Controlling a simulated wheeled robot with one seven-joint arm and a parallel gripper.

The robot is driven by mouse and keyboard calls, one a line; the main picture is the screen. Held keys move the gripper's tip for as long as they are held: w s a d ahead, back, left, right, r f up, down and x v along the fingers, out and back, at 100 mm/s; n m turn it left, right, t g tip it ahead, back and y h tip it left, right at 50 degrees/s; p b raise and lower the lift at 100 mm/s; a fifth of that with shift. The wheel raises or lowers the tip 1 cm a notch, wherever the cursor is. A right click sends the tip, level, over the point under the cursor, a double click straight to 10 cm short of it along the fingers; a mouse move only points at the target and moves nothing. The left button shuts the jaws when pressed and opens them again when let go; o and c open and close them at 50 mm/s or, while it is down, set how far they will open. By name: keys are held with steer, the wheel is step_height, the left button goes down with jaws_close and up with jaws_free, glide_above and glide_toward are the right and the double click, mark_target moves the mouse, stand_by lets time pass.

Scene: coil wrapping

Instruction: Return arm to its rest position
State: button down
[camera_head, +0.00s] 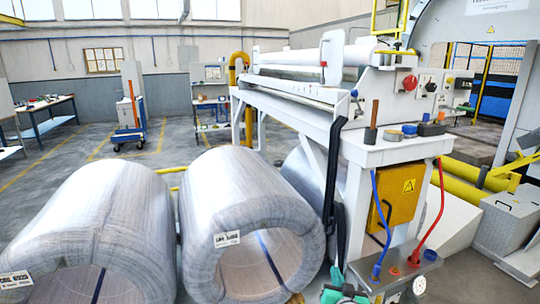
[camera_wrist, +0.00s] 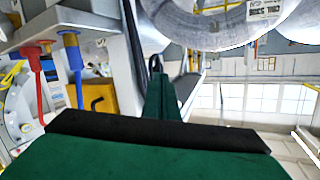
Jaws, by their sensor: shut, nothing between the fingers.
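My gripper shows in the wrist view (camera_wrist: 163,92) as narrow dark green fingers close together, with nothing between them. Its wide green and black body fills the bottom of that view. In the head view, a teal and black part at the bottom edge, right of centre, looks like part of my arm, mostly cut off. The wrist view looks upside down, with coils at its top. A large wrapped coil (camera_head: 240,205) with a white label stands left of the teal part in the head view. A coil also shows in the wrist view (camera_wrist: 215,28), apart from the fingers.
Another coil (camera_head: 95,225) lies at the left. The white wrapping machine (camera_head: 300,95) stands behind, with a small tool shelf (camera_head: 395,150). A blue hose (camera_head: 378,220) and a red hose (camera_head: 438,215) hang below the shelf, near a yellow box (camera_head: 396,200). Open floor (camera_head: 60,165) lies at the back left.

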steer(key=s+a+f, duration=0.4)
steer(key=s+f, duration=0.2)
steer(key=s, duration=0.3)
steer(key=s+a+f+h, duration=0.1)
steer(key=s+a+f, duration=0.45)
steer(key=s, duration=0.35)
steer(key=s+a+f, duration=0.3)
steer(key=s+f, duration=0.4)
steer(key=s, duration=0.2)
steer(key=s+a+r+n, duration=0.1)
steer(key=s+a+r, duration=0.2)
steer(key=s, duration=0.6)
steer(key=s+a+r+n+y, duration=0.1)
steer(key=s+a+r, duration=0.2)
steer(key=s, duration=0.7)
steer(key=s+a+r+n, duration=0.1)
steer(key=s+a+r, duration=0.2)
steer(key=s, duration=0.7)
steer(key=shift+r+y, duration=0.35)
steer(key=shift+y, duration=0.05)
